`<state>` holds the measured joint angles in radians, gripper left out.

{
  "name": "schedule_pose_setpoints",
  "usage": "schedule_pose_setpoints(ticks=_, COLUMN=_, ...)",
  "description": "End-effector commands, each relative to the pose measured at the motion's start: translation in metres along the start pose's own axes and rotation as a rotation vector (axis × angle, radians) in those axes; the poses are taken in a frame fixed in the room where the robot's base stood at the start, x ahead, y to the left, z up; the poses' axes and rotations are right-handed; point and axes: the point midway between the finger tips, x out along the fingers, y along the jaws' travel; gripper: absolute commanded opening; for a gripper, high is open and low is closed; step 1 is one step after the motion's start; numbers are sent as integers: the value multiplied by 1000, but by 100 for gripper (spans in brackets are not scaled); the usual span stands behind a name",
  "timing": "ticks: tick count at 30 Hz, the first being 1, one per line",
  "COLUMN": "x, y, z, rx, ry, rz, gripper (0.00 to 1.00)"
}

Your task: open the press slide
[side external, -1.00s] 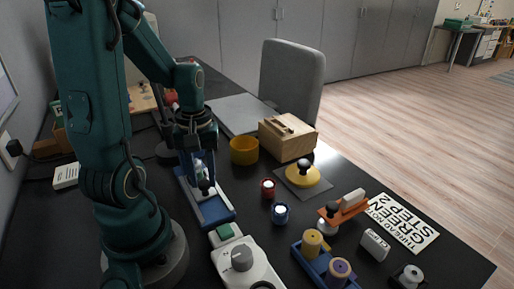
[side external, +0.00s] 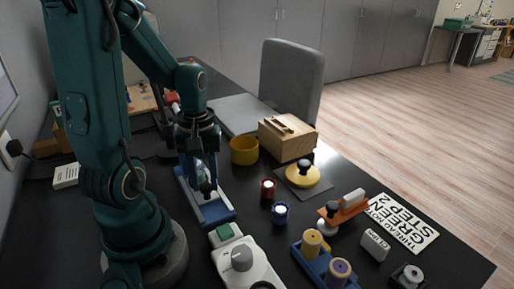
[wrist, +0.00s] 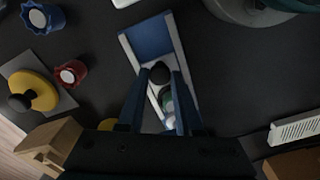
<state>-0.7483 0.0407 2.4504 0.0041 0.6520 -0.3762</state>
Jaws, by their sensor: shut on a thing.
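The press (side external: 216,213) is a blue tray with pale side rails, lying on the dark desk below my arm. It also shows in the wrist view (wrist: 151,39), with its blue floor bare at the far end. A black round knob (wrist: 160,73) sits between my fingertips; it shows in the side view (side external: 207,188) just under the jaws. My gripper (side external: 203,180) points down and is shut on the knob. A green and whitish piece (wrist: 169,103) lies between the rails behind the knob, partly hidden by my fingers.
A grey-white control box (side external: 243,259) with a dial and green button stands close to the press's near end. A red jar (side external: 267,189) and a blue jar (side external: 280,213) stand to its right. A yellow cup (side external: 244,151) and wooden box (side external: 287,137) stand farther back.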

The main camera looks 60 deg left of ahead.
Motion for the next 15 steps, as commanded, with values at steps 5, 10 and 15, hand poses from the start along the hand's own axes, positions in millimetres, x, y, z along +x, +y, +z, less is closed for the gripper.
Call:
schedule_pose_setpoints(ticks=5, x=-1, y=14, z=27, rx=11, ry=1, rz=3, gripper=0)
schedule_pose_setpoints(ticks=10, x=0, y=24, z=47, rx=8, ry=1, rz=4, gripper=0)
schedule_pose_setpoints(ticks=15, x=0, y=29, z=58, rx=2, ry=3, rz=6, gripper=0)
